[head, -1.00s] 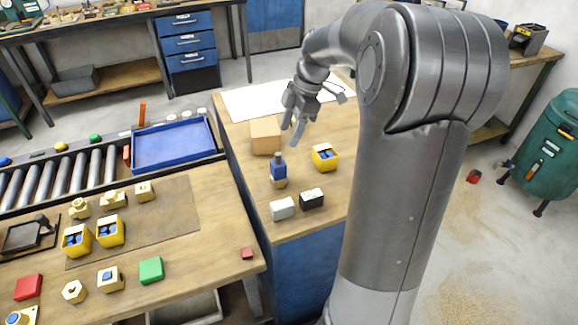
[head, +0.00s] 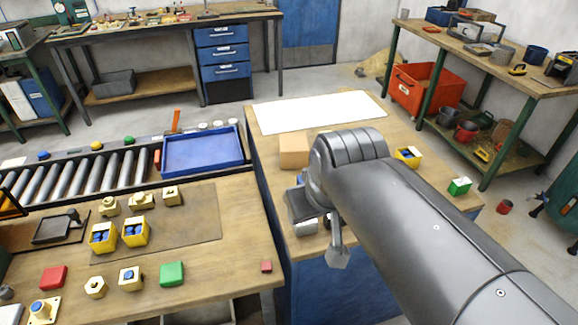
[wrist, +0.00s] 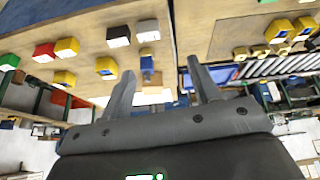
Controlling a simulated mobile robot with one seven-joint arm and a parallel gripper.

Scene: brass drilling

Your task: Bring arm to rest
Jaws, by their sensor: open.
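My arm (head: 420,210) reaches in from the lower right of the head view, its elbow bent over the middle workbench. My gripper (head: 317,232) hangs at the front of that bench, partly hidden by my own arm links. In the wrist view my gripper (wrist: 165,85) shows two fingers spread apart with nothing held between them. A light block (head: 305,228) shows behind the gripper in the head view, partly covered. I cannot tell the exact gap between the gripper and the bench.
A cardboard-coloured box (head: 294,151), a white sheet (head: 318,111) and a yellow bin (head: 408,157) are on the middle bench. A green-and-white block (head: 459,187) sits at its right. A blue tray (head: 203,150) stands left.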

